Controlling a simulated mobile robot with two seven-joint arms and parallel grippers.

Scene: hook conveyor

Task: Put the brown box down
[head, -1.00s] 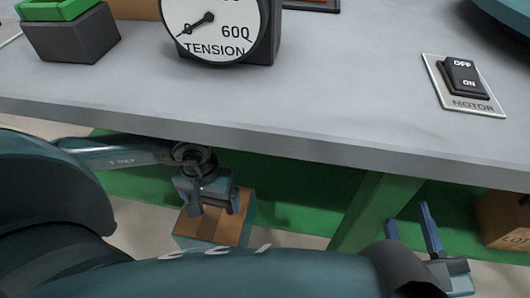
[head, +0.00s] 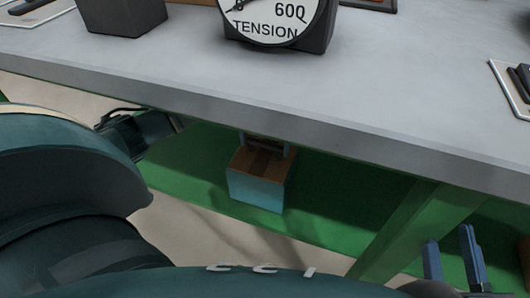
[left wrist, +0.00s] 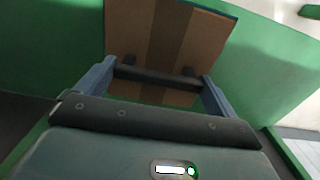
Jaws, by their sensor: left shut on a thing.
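The brown box (head: 262,162), with a darker stripe on top and a light blue front face, is under the table's front edge, in front of or over the green lower shelf. I cannot tell whether it touches the shelf. My left gripper (head: 266,143) is above the box, partly hidden by the table edge, and shut on it. In the left wrist view, the box top (left wrist: 150,40) lies beyond the gripper's fingers (left wrist: 158,85), with a dark bar spanning between them. My right gripper (head: 455,258) is at the lower right, its blue fingers apart and empty.
The grey table (head: 300,90) overhangs the box and my left forearm. A tension gauge (head: 275,20) and a dark block (head: 122,14) stand on it. A green post (head: 415,225) rises right of the box. Green shelf surface (head: 340,195) is clear between them.

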